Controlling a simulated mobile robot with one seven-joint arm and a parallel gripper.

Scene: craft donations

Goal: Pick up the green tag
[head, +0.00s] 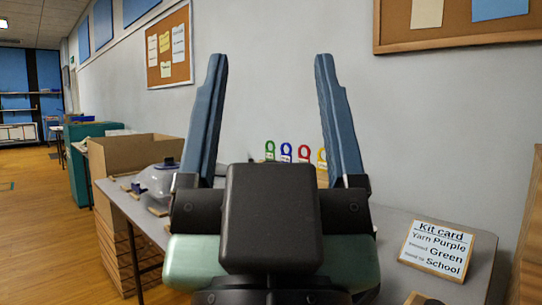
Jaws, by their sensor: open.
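A green tag (270,149) with a ring-shaped top stands upright near the wall at the back of the grey table (392,222). It is the leftmost in a row of coloured tags. Its lower part is hidden behind my gripper. My gripper (270,62) is in the foreground with its two blue fingers wide apart and nothing between them. In the picture, the green tag shows between the fingers, farther off than they are.
Blue (286,150), red (304,153) and yellow (322,158) tags stand right of the green one. A kit card (436,248) reading Yarn Purple, Green, School stands at the right. A clear domed container (160,180) and cardboard box (125,155) are at left.

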